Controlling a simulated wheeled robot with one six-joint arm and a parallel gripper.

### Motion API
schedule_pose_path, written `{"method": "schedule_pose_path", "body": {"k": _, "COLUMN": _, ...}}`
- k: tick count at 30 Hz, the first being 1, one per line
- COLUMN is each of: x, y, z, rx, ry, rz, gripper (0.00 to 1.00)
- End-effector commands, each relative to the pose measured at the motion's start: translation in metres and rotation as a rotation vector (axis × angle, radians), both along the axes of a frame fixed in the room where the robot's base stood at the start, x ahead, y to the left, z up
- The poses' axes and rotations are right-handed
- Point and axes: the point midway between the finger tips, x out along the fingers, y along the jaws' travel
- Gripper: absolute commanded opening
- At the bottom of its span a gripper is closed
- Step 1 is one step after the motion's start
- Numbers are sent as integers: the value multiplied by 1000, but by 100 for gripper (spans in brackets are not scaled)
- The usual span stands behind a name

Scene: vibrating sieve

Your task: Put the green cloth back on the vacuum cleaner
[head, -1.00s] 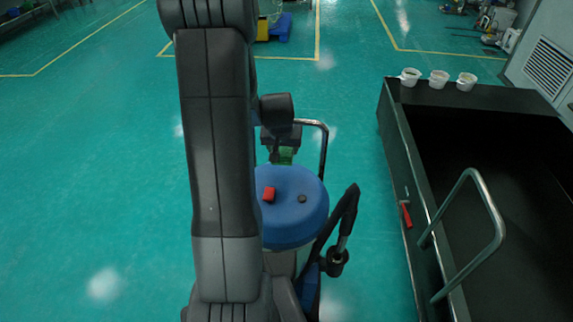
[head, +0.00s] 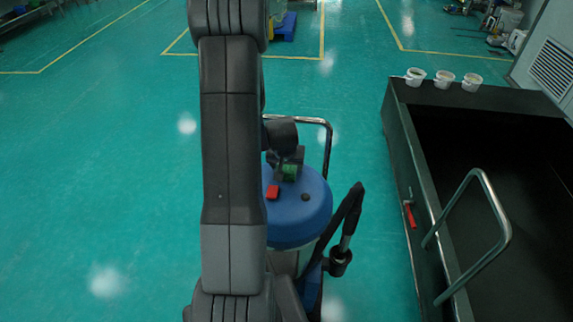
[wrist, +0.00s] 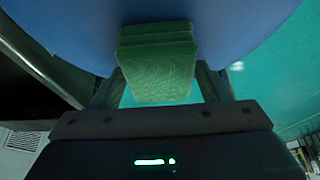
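The green cloth (wrist: 157,70), a folded block, is between the two fingers of my gripper (wrist: 158,85) in the wrist view, and my gripper is shut on it. In the head view the cloth (head: 290,172) shows as a small green patch at my gripper (head: 288,166), over the far part of the vacuum cleaner's round blue lid (head: 300,218). The blue lid (wrist: 75,25) also fills the top of the wrist view, right behind the cloth. I cannot tell whether the cloth touches the lid.
A red piece (head: 272,192) and a dark knob are on the lid. A black hose (head: 345,225) and metal handle (head: 327,130) flank the vacuum. A black trough (head: 410,180) with white cups (head: 444,79) stands at right. The floor at left is clear.

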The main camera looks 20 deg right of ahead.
Motion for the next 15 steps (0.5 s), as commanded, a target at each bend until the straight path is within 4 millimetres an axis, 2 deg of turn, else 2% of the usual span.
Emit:
{"method": "schedule_pose_path", "body": {"k": 11, "x": 0, "y": 0, "z": 2, "rx": 0, "ry": 0, "rz": 0, "gripper": 81}}
{"method": "schedule_pose_path", "body": {"k": 15, "x": -3, "y": 1, "z": 12, "rx": -2, "ry": -3, "rz": 1, "gripper": 81}}
